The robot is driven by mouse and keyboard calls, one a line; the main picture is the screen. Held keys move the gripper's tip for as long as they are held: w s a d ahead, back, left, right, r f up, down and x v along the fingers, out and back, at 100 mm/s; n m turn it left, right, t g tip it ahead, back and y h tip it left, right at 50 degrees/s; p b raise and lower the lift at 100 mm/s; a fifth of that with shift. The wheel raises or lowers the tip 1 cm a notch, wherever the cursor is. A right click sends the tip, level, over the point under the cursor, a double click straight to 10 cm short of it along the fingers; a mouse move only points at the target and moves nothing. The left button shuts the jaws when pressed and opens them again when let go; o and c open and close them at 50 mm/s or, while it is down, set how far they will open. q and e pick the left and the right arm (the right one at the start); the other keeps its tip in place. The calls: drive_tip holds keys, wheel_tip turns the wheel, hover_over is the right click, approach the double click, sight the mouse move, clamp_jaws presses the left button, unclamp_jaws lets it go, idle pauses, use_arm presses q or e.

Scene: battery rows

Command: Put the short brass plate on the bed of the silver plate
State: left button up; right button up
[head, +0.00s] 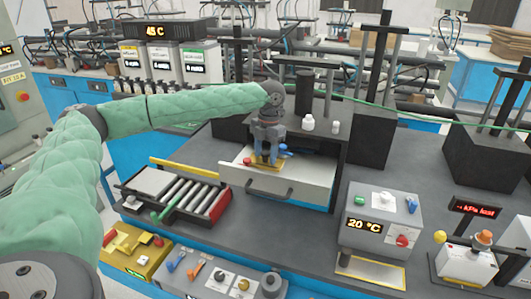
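My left gripper (267,155) points down into an open white drawer (300,183) below the dark bench block. Its fingers are at a small yellow, brass-coloured plate (262,163) in the drawer and partly hide it. I cannot tell whether they are closed on it. A silver-grey box reading 20 °C (372,204) stands right of the drawer. A flat silver plate with a yellow rim (371,271) lies at its front, and its top looks bare. My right gripper is not in view.
Small red (247,161) and blue (285,151) things are by the gripper in the drawer. A roller tray (150,182) stands to the left. A gold box (130,249) and a knobbed panel (222,280) line the front. Dark worktop between drawer and 20 °C box is clear.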

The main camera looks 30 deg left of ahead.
sight(268, 151)
use_arm(q)
drive_tip(key=shift+r, duration=0.35)
drive_tip(key=shift+w+r+b, duration=0.15)
drive_tip(key=shift+r+b, duration=0.35)
wheel_tip(268, 151, up, 10)
drive_tip(key=w+b, duration=0.1)
drive_tip(key=b, duration=0.1)
drive_tip(key=shift+r+b, duration=0.2)
drive_tip(key=shift+b, duration=0.15)
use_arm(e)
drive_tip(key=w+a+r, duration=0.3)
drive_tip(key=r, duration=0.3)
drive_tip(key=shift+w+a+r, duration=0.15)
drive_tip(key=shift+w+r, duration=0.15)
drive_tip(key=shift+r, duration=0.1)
use_arm(q)
drive_tip(key=shift+d, duration=0.1)
